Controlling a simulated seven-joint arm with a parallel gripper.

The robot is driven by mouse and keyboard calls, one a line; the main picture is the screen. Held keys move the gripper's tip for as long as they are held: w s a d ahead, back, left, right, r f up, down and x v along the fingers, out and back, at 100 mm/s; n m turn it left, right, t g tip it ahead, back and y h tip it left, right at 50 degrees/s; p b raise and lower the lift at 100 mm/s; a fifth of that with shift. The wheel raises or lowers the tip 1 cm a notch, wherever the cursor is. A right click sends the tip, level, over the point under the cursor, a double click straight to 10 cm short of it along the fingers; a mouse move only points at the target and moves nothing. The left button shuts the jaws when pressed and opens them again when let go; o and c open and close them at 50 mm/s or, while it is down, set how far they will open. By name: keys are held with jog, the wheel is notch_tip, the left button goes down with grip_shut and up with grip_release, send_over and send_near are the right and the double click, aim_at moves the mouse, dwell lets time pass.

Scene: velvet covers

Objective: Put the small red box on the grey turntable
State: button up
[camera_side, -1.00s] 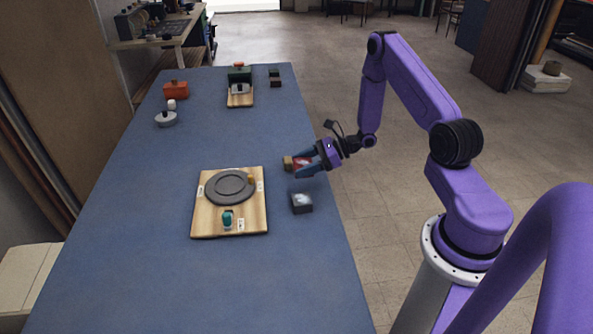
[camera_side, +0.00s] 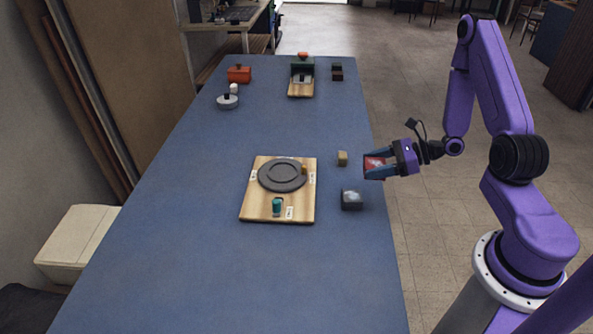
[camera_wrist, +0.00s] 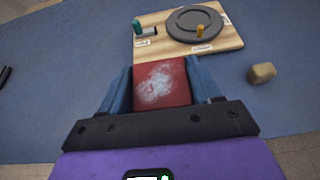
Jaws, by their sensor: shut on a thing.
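The small red box (camera_wrist: 162,84), with a whitish patch on its face, is held between the two blue fingers of my gripper (camera_side: 377,166). It also shows in the side view (camera_side: 373,163). My gripper is shut on it, above the table's right edge. The grey turntable (camera_side: 283,175) is a round disc with a small yellow-orange peg at its rim, mounted on a wooden board (camera_side: 256,206). It lies to the left of my gripper in the side view. In the wrist view the turntable (camera_wrist: 194,25) is beyond the box, and nothing lies on its top.
A tan block (camera_side: 342,158) lies between board and gripper. A dark box (camera_side: 351,199) sits right of the board. A teal knob (camera_side: 276,207) stands on the board's front. An orange box (camera_side: 239,74), a grey lidded dish (camera_side: 227,101) and another board (camera_side: 300,89) are far back.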

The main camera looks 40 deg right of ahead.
jog(key=w+a+r+m+t+h, duration=0.1)
jog(key=w+a+m+h, duration=0.1)
jog(key=w+a, duration=0.4)
jog(key=m+t+h, duration=0.2)
send_over(282, 172)
jog(key=f, duration=0.7)
jog(key=shift+s, duration=0.2)
jog(key=shift+w+f, duration=0.1)
jog(key=shift+f, duration=1.55)
